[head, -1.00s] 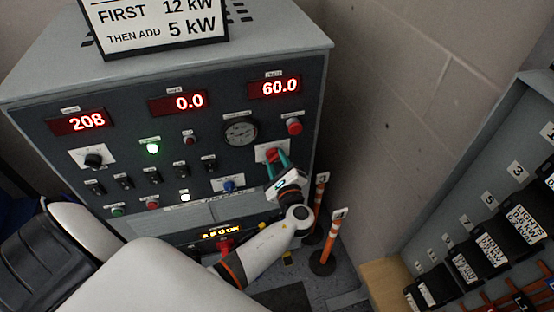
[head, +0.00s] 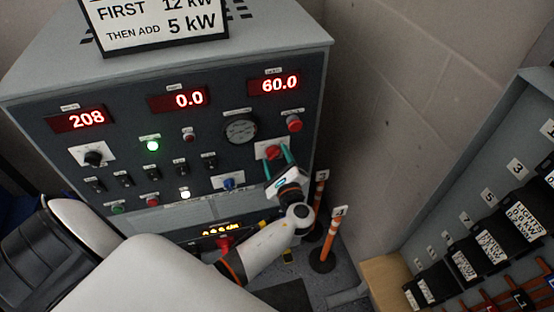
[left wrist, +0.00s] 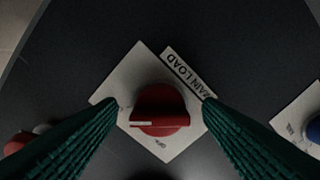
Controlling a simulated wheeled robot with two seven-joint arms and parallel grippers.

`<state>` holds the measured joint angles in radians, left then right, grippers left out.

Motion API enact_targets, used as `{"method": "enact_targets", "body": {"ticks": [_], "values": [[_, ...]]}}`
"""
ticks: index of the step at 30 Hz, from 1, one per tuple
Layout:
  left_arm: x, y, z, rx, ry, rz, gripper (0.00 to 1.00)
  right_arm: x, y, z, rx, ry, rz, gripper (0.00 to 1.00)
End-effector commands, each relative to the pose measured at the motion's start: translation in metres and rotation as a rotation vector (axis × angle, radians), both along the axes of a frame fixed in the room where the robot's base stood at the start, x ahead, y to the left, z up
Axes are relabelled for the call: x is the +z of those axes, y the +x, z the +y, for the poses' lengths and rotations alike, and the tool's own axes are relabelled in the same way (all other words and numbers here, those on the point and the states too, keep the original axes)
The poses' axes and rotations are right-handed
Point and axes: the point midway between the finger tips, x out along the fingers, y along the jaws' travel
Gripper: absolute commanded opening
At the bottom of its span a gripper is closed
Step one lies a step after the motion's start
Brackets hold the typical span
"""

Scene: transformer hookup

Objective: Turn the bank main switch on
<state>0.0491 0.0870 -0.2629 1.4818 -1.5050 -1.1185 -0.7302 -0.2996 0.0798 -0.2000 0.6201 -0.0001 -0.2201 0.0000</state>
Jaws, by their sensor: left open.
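A red rotary knob (head: 272,153) on a white square plate sits at the lower right of the grey panel. In the left wrist view the red knob (left wrist: 160,109) is on a plate labelled "MAIN LOAD" (left wrist: 188,74). Its grip bar lies nearly level there, with its white mark at the left end. My left gripper (head: 278,160) is open. Its two teal fingers (left wrist: 160,112) stand on either side of the knob, with gaps visible in the wrist view. I cannot tell how near the tips are to the plate. My right gripper does not show.
The panel has lit displays reading 208 (head: 80,120), 0.0 (head: 178,101) and 60.0 (head: 275,85). A red button (head: 294,123) and a gauge (head: 240,129) are above the knob; a blue knob (head: 229,183) is lower left. Orange posts (head: 328,240) stand at the right.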

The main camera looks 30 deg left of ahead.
Motion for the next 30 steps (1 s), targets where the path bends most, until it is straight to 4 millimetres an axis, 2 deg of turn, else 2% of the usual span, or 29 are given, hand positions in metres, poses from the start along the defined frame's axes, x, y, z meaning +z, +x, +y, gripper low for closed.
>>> {"method": "enact_targets", "body": {"ticks": [16,21,30], "values": [[-0.004,-0.065,-0.076,-0.001,-0.004,0.002,0.6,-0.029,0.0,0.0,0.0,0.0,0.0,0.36],[-0.002,-0.075,-0.088,-0.001,-0.003,0.002,0.6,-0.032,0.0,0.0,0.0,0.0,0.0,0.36],[-0.001,-0.076,-0.09,0.0,0.0,0.002,0.6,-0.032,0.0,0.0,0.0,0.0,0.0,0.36]]}}
